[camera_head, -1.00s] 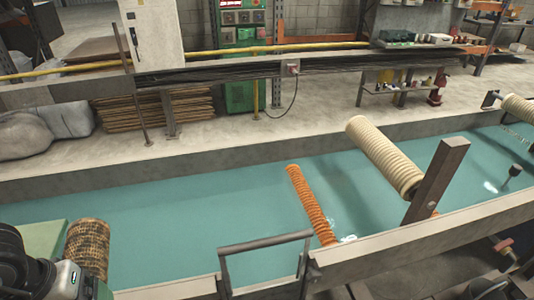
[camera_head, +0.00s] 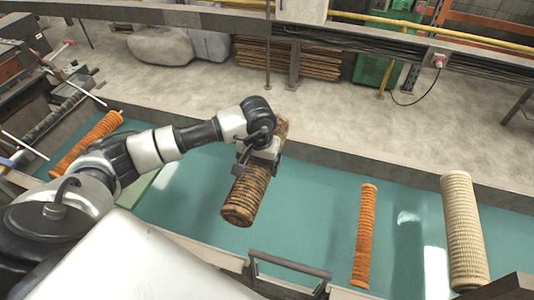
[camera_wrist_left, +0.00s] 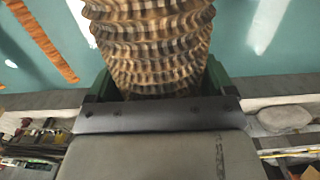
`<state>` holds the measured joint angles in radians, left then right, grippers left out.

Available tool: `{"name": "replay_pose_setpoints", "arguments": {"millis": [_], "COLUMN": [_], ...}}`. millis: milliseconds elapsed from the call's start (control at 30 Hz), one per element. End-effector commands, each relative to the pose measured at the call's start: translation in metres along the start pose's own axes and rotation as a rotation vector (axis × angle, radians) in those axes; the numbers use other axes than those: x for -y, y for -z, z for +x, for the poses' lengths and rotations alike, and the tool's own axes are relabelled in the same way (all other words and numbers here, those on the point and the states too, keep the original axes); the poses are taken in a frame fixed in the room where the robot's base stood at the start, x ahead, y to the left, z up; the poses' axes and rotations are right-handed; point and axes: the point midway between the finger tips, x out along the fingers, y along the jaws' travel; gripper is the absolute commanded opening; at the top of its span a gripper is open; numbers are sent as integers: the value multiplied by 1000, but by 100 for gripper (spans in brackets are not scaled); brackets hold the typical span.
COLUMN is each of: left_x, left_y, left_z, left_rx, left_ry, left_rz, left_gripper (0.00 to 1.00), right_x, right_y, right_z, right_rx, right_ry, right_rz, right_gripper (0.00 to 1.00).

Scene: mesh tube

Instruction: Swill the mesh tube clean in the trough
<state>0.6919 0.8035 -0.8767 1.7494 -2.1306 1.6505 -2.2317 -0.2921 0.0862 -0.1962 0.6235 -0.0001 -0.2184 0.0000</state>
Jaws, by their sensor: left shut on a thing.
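The mesh tube (camera_head: 243,200), brown, ribbed and dark-stained, hangs tilted above the trough (camera_head: 318,205), a long channel of teal water. My left gripper (camera_head: 262,153) is shut on the tube around its upper part; the lower end points toward the near side. In the left wrist view the tube (camera_wrist_left: 150,40) fills the middle, between green jaw parts. A gap between tube and water seems to show, but I cannot tell its height. The tube's far end shows partly behind the gripper. My right gripper is in neither view.
Another orange tube (camera_head: 88,145) lies at far left. A metal handle frame (camera_head: 290,266) is on the near rim. Water between tube and orange tube is clear.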

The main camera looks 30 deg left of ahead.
Motion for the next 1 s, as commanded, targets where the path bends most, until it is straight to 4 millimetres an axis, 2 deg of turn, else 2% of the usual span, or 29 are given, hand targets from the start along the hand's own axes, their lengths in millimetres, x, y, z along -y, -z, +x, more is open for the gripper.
{"name": "replay_pose_setpoints", "arguments": {"millis": [100,200,667,700,1000], "left_x": [0,0,-1,0,0], "left_y": [0,0,0,0,0], "left_z": [14,26,80,88,122], "left_rx": [1,1,0,-2,-2], "left_ry": [-2,-2,-3,-2,-2], "left_rz": [0,-1,-1,0,1], "left_gripper": [46,46,46,46,46], "right_x": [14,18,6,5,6], "right_y": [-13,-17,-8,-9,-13], "right_z": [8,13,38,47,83], "right_rx": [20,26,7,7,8], "right_ry": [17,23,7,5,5], "right_rz": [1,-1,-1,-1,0], "right_gripper": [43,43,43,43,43]}}
